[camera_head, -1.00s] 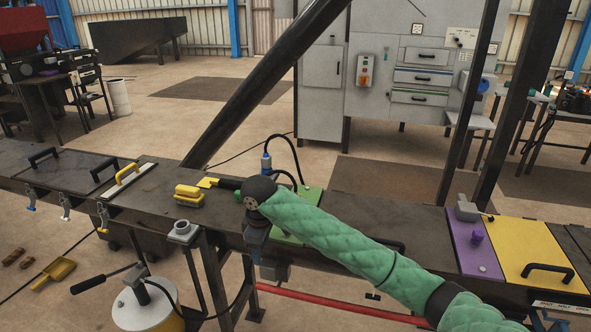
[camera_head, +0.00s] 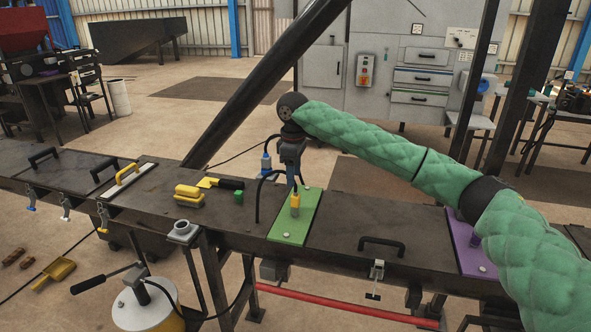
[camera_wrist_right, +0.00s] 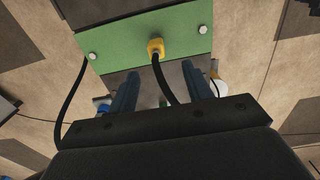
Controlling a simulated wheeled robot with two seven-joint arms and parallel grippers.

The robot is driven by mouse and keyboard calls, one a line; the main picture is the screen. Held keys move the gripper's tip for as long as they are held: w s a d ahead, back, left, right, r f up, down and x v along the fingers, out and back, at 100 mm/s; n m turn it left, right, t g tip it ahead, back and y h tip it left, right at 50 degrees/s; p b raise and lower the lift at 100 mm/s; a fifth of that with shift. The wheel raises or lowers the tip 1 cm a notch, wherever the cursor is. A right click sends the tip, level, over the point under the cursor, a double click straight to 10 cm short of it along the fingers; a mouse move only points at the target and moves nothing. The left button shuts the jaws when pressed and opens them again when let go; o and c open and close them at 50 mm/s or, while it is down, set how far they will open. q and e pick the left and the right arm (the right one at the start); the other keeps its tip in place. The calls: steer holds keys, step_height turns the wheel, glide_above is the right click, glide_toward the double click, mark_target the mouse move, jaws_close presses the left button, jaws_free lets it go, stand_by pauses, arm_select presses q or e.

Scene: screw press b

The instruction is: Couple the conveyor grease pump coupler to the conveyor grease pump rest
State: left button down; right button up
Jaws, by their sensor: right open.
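A yellow fitting with a black hose, seemingly the grease pump coupler (camera_head: 295,202), stands on a green plate (camera_head: 290,228) on the conveyor top. The wrist view shows the yellow fitting (camera_wrist_right: 156,46) with its hose running back between the fingers. My right gripper (camera_head: 293,180) is above this fitting, pointing down. In the wrist view its two fingers (camera_wrist_right: 157,80) are apart, and the fitting lies beyond the tips. A grey cup on a bracket (camera_head: 183,231), possibly the rest, sits at the conveyor's front edge. My left gripper is not in view.
The grease pump drum (camera_head: 147,305) with its lever stands on the floor in front. A blue connector (camera_head: 266,162) with a cable is behind the conveyor. A dark diagonal beam rises behind.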

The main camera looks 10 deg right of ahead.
mark_target(296, 195)
steer(key=shift+w+d+r, duration=0.2)
steer(key=shift+d+r, duration=0.05)
steer(key=shift+d, duration=0.05)
step_height(296, 195, down, 12)
steer(key=shift+r, duration=0.15)
stand_by(0.4)
jaws_close()
stand_by(0.5)
